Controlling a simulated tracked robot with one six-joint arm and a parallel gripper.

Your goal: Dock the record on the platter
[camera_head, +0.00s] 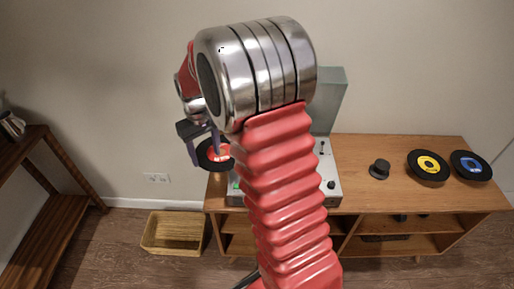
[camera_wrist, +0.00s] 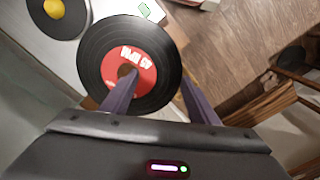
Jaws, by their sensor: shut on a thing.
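The record (camera_wrist: 150,35), black with a red label, is in my gripper (camera_wrist: 158,77). In the wrist view one finger reaches over its face to the label, and the other finger is by its right edge. The record also shows in the head view (camera_head: 217,154), left of my arm and near the turntable's left side. The turntable (camera_head: 331,180) is white with a raised grey-green lid (camera_head: 328,98); my arm hides its middle. In the wrist view a dark disc with a yellow centre (camera_wrist: 57,17), apparently the platter, lies at upper left, apart from the record.
The wooden cabinet (camera_head: 400,151) carries a dark knob-like object (camera_head: 379,169), a yellow-labelled record (camera_head: 428,165) and a blue-labelled record (camera_head: 471,165) on the right. A wooden crate (camera_head: 173,232) stands on the floor. A shelf (camera_head: 40,225) is at left.

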